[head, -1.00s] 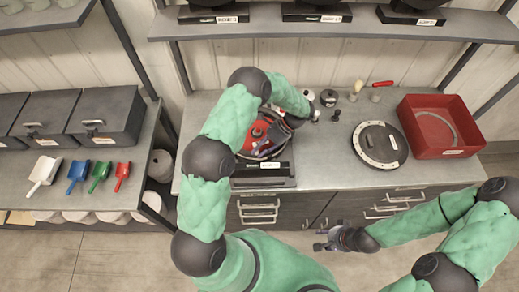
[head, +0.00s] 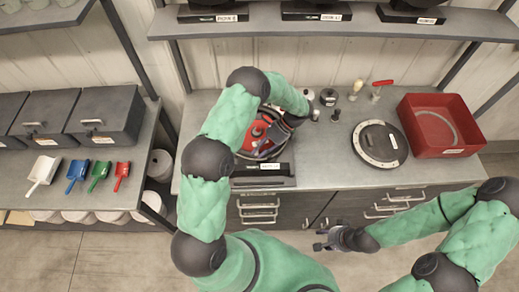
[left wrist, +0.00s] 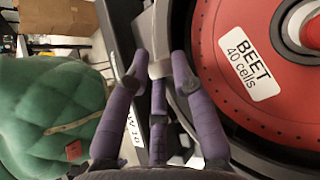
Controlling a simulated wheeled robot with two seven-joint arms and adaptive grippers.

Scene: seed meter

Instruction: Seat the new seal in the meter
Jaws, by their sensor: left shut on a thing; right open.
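The meter (head: 263,180) sits on the bench, with a red seed disc (head: 252,134) inside its dark round housing. In the left wrist view the disc (left wrist: 215,40) is labelled "BEET 40 cells". My left gripper (head: 266,150) is at the meter, partly hidden by my arm. In the left wrist view its purple fingers (left wrist: 158,70) are shut on a pale grey piece (left wrist: 160,66) at the housing's edge beside the disc; I cannot tell if this is the seal. My right gripper (head: 322,246) is open and empty, in front of the bench.
A dark round lid (head: 380,145) lies right of the meter. A red bin (head: 465,133) at the right holds a grey ring (head: 436,127). Small items, including a brush (head: 355,90) and a red-handled tool (head: 382,83), stand at the back. Coloured scoops (head: 99,176) lie on the left bench.

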